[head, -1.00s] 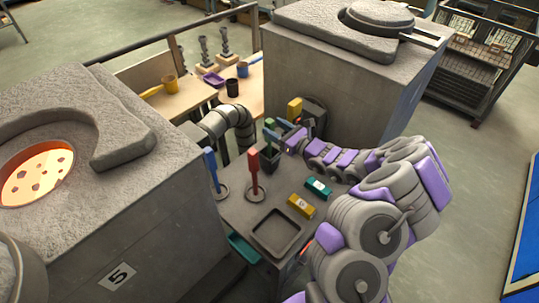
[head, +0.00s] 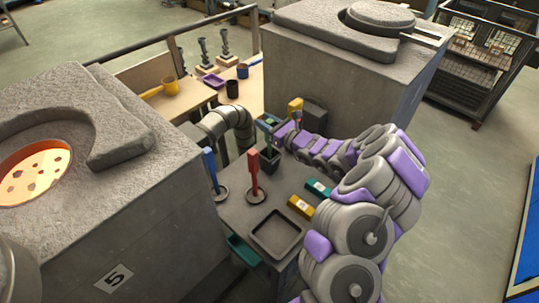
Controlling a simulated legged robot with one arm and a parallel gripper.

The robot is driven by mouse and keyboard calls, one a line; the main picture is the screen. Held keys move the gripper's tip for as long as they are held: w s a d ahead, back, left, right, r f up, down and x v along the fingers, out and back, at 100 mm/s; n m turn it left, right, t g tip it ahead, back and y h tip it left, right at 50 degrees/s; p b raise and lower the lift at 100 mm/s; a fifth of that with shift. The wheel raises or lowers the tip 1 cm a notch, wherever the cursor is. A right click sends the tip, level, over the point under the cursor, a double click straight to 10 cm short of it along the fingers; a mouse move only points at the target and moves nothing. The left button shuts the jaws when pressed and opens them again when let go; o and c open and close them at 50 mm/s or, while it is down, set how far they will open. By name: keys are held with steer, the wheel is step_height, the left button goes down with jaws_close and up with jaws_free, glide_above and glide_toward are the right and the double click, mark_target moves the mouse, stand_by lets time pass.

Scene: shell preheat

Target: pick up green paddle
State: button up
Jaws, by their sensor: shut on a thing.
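The green paddle (head: 271,121) shows as a small green patch between the fingers of my gripper (head: 270,124). My gripper is shut on it, above a dark open box (head: 270,158) on the grey table. Most of the paddle is hidden by the fingers and is too small to make out. I cannot tell whether its lower end is clear of the box.
A red paddle (head: 253,165) and a blue paddle (head: 210,168) stand upright in round holders left of the box. A yellow block (head: 300,206), a teal block (head: 318,188) and an empty dark tray (head: 275,234) are nearer. Large grey furnaces flank the table.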

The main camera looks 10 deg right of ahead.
steer(key=c, duration=0.4)
steer(key=shift+c, duration=0.2)
steer(key=shift+r, duration=0.15)
